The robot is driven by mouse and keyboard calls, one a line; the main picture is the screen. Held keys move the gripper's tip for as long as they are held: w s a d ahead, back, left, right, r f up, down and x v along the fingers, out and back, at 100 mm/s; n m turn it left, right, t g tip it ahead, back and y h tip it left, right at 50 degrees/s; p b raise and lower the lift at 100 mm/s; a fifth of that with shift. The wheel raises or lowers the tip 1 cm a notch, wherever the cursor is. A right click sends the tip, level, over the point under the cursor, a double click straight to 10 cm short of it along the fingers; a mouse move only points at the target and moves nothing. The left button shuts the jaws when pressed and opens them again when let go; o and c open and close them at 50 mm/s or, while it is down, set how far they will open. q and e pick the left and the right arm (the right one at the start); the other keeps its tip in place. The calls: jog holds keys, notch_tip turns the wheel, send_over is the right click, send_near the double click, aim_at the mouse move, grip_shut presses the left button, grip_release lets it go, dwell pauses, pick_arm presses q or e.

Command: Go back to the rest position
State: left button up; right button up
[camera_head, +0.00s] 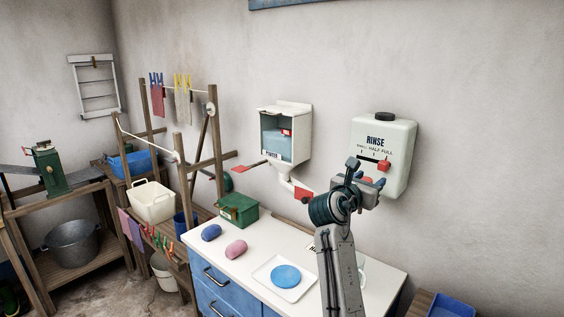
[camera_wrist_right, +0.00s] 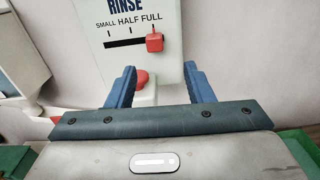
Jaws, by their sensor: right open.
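My right gripper (camera_head: 370,172) is raised in front of the wall-mounted rinse dispenser (camera_head: 402,150). In the right wrist view its two blue fingers (camera_wrist_right: 157,88) stand apart with nothing held between them. Beyond them the white dispenser (camera_wrist_right: 115,65) shows a red slider (camera_wrist_right: 154,42) on a scale marked small, half, full. The slider is near the full end. A red part (camera_wrist_right: 141,79) shows lower down between the fingers; I cannot tell whether a finger touches it. My left gripper is not in view.
The white counter (camera_head: 225,250) below bears a blue bundle (camera_head: 211,232), a pink bundle (camera_head: 236,249), a green box (camera_head: 238,209) and a white tray (camera_head: 262,270) with a blue disc (camera_head: 286,275). A powder dispenser (camera_head: 285,135) hangs left. A wooden rack (camera_head: 219,140) stands further left.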

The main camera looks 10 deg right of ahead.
jog(key=s+d+f+m+g+y, duration=0.1)
jog(key=s+f+m+g+y, duration=0.15)
jog(key=s+f+m, duration=0.95)
jog(key=s+d+f+m+g+y, duration=0.1)
jog(key=s+f+y, duration=0.5)
jog(key=f, duration=1.2)
jog(key=s+a+f+m+g+y, duration=0.1)
jog(key=s+a+f+m+g, duration=0.2)
jog(key=s, duration=0.7)
jog(key=s+a+f+m+y, duration=0.1)
jog(key=s+a+f+m, duration=0.1)
jog(key=s+m, duration=0.5)
jog(key=s+a+f+m+g+y, duration=0.2)
jog(key=s+f, duration=0.1)
jog(key=s, duration=0.9)
notch_tip(320, 180, down, 32)
jog(key=d+g+b, duration=0.1)
jog(key=d+b, duration=0.1)
jog(key=d, duration=0.1)
jog(key=s+d+f+g+b, duration=0.1)
jog(key=s+f, duration=1.8)
jog(key=f, duration=0.2)
jog(key=shift+f+m, duration=0.2)
jog(key=shift+m, duration=0.1)
